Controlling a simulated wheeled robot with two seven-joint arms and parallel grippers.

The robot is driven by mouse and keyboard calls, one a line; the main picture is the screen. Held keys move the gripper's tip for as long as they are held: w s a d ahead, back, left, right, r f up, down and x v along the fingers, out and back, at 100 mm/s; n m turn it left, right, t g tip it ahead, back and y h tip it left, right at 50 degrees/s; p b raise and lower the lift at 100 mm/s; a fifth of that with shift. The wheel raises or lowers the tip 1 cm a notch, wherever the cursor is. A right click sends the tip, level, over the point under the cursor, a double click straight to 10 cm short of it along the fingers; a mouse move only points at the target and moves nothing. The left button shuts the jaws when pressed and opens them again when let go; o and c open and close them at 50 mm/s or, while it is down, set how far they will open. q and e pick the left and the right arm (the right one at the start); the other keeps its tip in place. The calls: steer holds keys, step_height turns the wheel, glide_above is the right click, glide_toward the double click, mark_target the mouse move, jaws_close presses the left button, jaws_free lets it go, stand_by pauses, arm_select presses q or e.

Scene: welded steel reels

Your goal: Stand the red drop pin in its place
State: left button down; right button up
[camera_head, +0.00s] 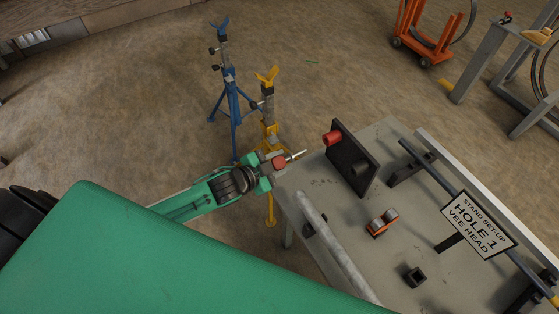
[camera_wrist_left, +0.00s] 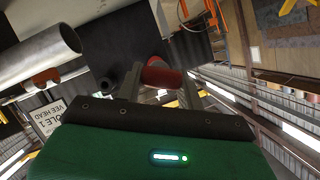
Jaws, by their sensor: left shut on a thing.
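My left gripper (camera_head: 279,164) is shut on the red drop pin, off the left edge of the bench. In the head view, the pin's red part (camera_head: 279,161) shows at the jaws and a thin silvery tip (camera_head: 296,156) points right. In the left wrist view, a red cylinder (camera_wrist_left: 160,74) shows between the fingers. A dark upright plate (camera_head: 349,160) stands on the bench, apart from the pin on its right. A red cylinder (camera_head: 332,138) juts from the plate's upper left, and a black round piece (camera_head: 360,169) sits lower. My right gripper is not in view.
The grey bench (camera_head: 332,190) carries a long pale tube (camera_head: 335,240), an orange-and-black clamp (camera_head: 381,222), a small black square socket (camera_head: 414,276) and a "HOLE 1 VEE HEAD" sign (camera_head: 478,225). A yellow stand (camera_head: 268,115) and a blue stand (camera_head: 229,85) are behind my left gripper.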

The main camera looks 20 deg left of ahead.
mark_target(300, 153)
arm_select(q)
steer(key=shift+w+d, duration=0.85)
steer(key=shift+w, duration=0.25)
steer(key=shift+w+d, duration=0.85)
steer(key=shift+w, duration=0.25)
steer(key=shift+w+d, duration=0.2)
steer(key=shift+w, duration=0.05)
steer(key=shift+w+d, duration=0.15)
steer(key=shift+w, duration=0.1)
steer(key=shift+w+d, duration=0.7)
steer(key=shift+w, duration=0.2)
steer(key=shift+w+d, duration=0.7)
steer(key=shift+w, duration=0.15)
stand_by(1.7)
jaws_free()
stand_by(0.5)
